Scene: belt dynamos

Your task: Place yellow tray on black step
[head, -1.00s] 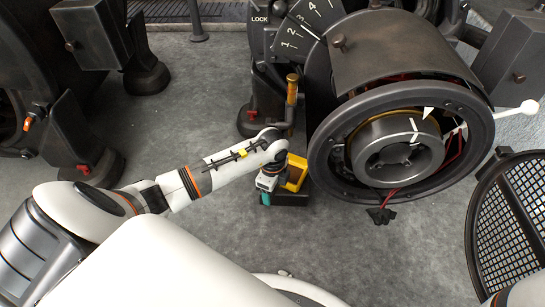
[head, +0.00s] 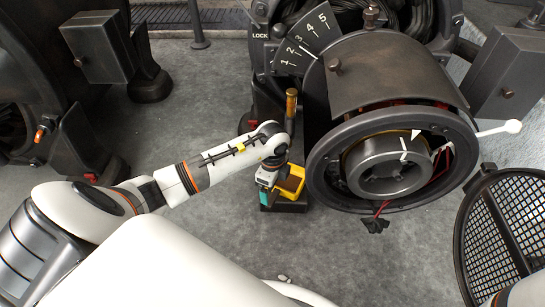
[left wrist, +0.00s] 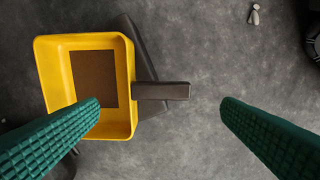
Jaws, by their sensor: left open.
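The yellow tray (head: 292,182) with a brown inner floor and a dark handle is beside my left gripper in the head view. In the left wrist view the tray (left wrist: 125,75) rests over the black step (left wrist: 146,62), whose dark edge shows past the tray's right side. The step (head: 285,204) also shows below the tray in the head view. My left gripper (left wrist: 162,104) is open, with green ribbed fingers spread wide. The handle (left wrist: 163,91) shows in the gap between the fingertips; contact is not visible. My right gripper is not in view.
A large dynamo (head: 390,165) with an open round end stands just right of my left gripper. A brass-topped lever (head: 291,104) rises behind the gripper. A mesh cover (head: 505,235) is at the right. Grey floor in front of the step is clear.

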